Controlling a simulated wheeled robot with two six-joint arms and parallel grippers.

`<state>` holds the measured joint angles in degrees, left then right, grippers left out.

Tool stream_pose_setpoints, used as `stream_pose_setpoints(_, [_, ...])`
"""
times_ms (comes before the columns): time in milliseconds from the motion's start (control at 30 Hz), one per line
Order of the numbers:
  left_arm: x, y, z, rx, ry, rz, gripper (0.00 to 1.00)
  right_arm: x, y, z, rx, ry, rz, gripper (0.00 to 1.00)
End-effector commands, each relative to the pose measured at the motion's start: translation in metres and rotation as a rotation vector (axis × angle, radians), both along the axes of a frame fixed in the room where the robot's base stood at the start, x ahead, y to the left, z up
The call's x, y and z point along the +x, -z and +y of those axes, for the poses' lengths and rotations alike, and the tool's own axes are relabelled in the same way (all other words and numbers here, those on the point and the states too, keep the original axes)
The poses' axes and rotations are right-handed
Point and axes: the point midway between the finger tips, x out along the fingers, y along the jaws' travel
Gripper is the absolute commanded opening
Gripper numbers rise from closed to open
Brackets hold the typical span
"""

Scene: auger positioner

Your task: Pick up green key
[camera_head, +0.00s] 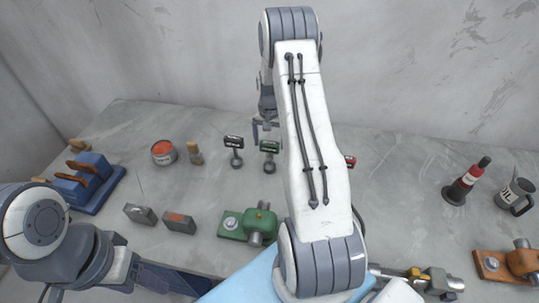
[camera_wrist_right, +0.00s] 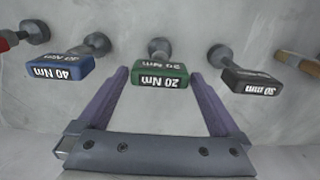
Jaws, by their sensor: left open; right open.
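The green key (camera_head: 269,146) stands on the grey table in the head view, with a dark shaft and round foot. In the right wrist view the green key (camera_wrist_right: 160,73) has a block head marked "20 Nm", centred between the finger ends. My right gripper (camera_head: 265,127) is open and empty, just behind the key in the head view. In the wrist view its purple fingers (camera_wrist_right: 161,80) lie to either side of the green head; contact cannot be told. My left gripper (camera_head: 175,281) is low at the bottom left, its fingers unclear.
A black key (camera_head: 234,142) and a blue key (camera_wrist_right: 60,68) flank the green one. A red key (camera_head: 349,161) shows beside my right arm. A green machine part (camera_head: 250,223) stands nearer. A red-topped can (camera_head: 164,152) and blue rack (camera_head: 88,184) are left.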

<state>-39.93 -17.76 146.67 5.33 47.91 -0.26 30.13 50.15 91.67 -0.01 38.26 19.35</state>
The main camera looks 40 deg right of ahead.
Motion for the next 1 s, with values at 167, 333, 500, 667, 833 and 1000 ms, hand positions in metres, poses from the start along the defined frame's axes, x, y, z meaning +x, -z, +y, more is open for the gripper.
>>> stream_pose_setpoints(167, [0.000,-0.009,0.000,0.000,0.001,0.000,0.60,0.000,0.016,0.000,0.000,0.000,0.000,1.00])
stream_pose_setpoints(333, [0.000,-0.008,0.000,0.000,0.001,0.000,0.60,0.000,0.018,-0.001,-0.001,0.000,-0.002,1.00])
stream_pose_setpoints(500, [0.000,-0.008,0.000,0.000,0.001,0.000,0.60,0.000,0.018,-0.001,-0.001,0.001,-0.002,0.58])
stream_pose_setpoints(667, [0.000,-0.008,0.000,0.000,0.001,0.000,0.60,0.001,0.017,-0.001,-0.002,0.001,-0.003,0.23])
stream_pose_setpoints(833, [0.000,-0.007,0.000,0.000,0.001,0.000,0.60,0.001,0.016,-0.001,-0.002,0.001,-0.004,0.23])
stream_pose_setpoints(1000, [0.000,0.003,0.000,0.000,0.000,0.000,0.60,0.002,0.000,-0.002,-0.005,0.001,-0.008,0.23])
